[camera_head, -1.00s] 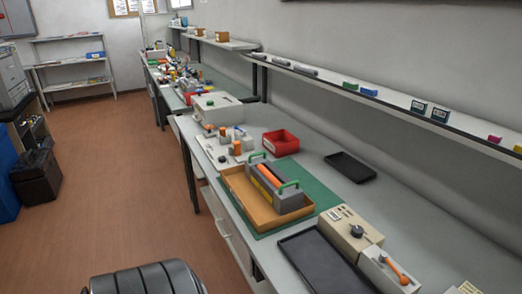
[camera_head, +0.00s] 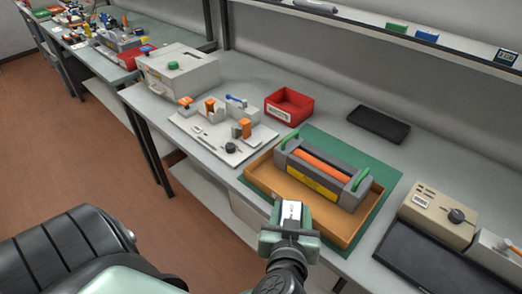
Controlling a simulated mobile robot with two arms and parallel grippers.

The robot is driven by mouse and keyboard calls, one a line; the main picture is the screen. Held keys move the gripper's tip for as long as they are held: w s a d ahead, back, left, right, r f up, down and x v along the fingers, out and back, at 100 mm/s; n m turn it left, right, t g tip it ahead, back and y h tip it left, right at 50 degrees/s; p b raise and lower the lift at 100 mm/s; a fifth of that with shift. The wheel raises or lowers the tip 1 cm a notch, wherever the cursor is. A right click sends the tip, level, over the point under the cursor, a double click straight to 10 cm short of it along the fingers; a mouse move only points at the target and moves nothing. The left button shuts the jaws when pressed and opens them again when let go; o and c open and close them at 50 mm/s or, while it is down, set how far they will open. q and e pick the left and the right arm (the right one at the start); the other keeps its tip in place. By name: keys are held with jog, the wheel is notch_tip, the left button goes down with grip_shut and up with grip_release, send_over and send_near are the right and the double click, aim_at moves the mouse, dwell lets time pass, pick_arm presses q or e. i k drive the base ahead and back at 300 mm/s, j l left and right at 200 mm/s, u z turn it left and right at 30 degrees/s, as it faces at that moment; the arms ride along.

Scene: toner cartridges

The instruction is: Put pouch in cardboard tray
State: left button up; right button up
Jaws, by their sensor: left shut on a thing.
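The cardboard tray (camera_head: 262,181) is a shallow brown box on a green mat on the bench. A grey toner cartridge (camera_head: 318,181) with an orange roller and green handles lies in it and fills much of it. My left gripper (camera_head: 290,213) is in front of the tray's near edge and overlaps it in the picture. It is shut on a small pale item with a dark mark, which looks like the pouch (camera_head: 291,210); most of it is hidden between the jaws. How high it is above the bench I cannot tell. My right gripper is not in view.
A red bin (camera_head: 289,106) and a black tray (camera_head: 379,124) stand behind the mat (camera_head: 325,148). A white fixture board (camera_head: 217,148) with orange parts is left, a beige device (camera_head: 437,213) and dark tray (camera_head: 440,262) right. A shelf runs along the wall.

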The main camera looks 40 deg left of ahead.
aim_at(301, 197)
jog(key=j+z, duration=0.15)
jog(key=j, duration=0.3)
jog(key=k+j+z, duration=0.1)
jog(key=j, duration=0.35)
jog(key=k+j+z, duration=0.15)
jog(key=j, duration=0.3)
jog(key=k+j+z, duration=0.1)
jog(key=j, duration=0.35)
jog(key=k+j+z, duration=0.15)
jog(key=j, duration=0.3)
